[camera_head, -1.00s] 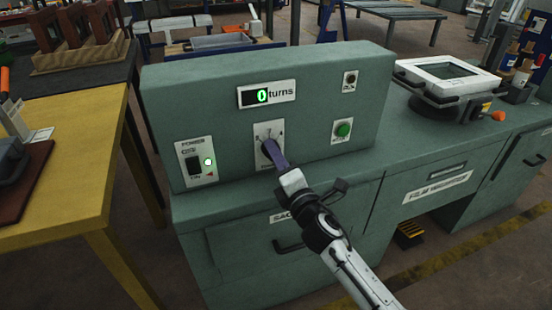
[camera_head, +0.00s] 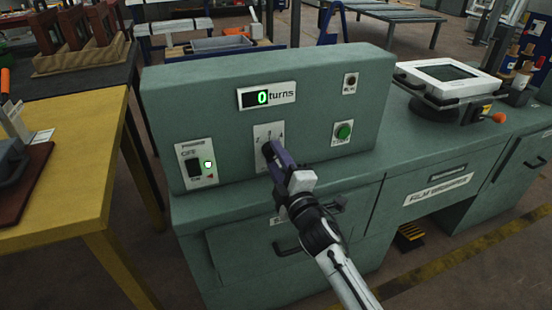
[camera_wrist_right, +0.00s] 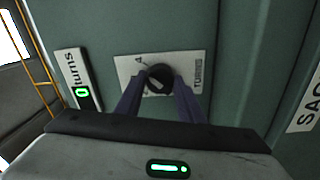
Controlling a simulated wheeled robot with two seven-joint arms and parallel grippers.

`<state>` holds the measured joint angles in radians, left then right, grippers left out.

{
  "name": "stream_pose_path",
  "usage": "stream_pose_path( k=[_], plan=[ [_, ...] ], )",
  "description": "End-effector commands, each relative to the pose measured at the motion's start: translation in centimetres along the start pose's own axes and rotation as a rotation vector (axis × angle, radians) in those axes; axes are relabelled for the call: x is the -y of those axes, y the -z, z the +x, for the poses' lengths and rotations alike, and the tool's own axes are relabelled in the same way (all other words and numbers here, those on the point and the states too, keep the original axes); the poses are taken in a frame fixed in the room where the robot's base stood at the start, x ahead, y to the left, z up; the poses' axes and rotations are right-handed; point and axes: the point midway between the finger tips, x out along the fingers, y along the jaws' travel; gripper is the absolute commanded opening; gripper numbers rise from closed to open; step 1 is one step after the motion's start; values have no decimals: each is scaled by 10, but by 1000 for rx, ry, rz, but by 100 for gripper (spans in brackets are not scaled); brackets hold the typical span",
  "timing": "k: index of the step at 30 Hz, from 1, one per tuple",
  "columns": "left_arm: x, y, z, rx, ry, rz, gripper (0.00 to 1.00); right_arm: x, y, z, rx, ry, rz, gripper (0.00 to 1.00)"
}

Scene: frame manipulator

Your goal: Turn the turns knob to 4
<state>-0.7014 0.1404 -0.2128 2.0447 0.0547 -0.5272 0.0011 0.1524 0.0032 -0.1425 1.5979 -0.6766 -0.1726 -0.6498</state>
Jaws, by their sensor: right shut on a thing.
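The turns knob (camera_wrist_right: 158,79) is a round black knob on a white plate (camera_wrist_right: 188,66) on the green panel. In the head view the plate (camera_head: 262,131) carries small marks along its top, and the knob (camera_head: 267,150) is partly hidden by my gripper. The display (camera_head: 266,96) beside the word "turns" reads a green 0. My right gripper (camera_head: 274,154) is shut on the knob; in the wrist view its two fingers (camera_wrist_right: 160,88) lie on either side of it. The exact number the knob points to is too small to tell. My left gripper is not in view.
A yellow table (camera_head: 75,185) stands to the left. A white-framed screen (camera_head: 447,76) sits on the right counter.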

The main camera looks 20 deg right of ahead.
Motion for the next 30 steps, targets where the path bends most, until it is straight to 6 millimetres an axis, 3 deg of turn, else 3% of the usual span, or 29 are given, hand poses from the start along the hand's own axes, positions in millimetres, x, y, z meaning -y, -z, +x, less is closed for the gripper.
stream_pose_path(
  k=[11, 12, 15, 25, 30],
  plan=[
    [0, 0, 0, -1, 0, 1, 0, 2, 0, -1, 0, 4, 12, 12],
    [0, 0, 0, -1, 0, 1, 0, 2, 0, -1, 0, 4, 12, 36],
    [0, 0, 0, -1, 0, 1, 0, 2, 0, -1, 0, 3, 11, 53],
    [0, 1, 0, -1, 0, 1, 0, 1, 0, -3, 0, 2, 8, 53],
    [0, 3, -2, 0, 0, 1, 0, 1, 0, -24, 1, 3, 8, 53]
  ],
)
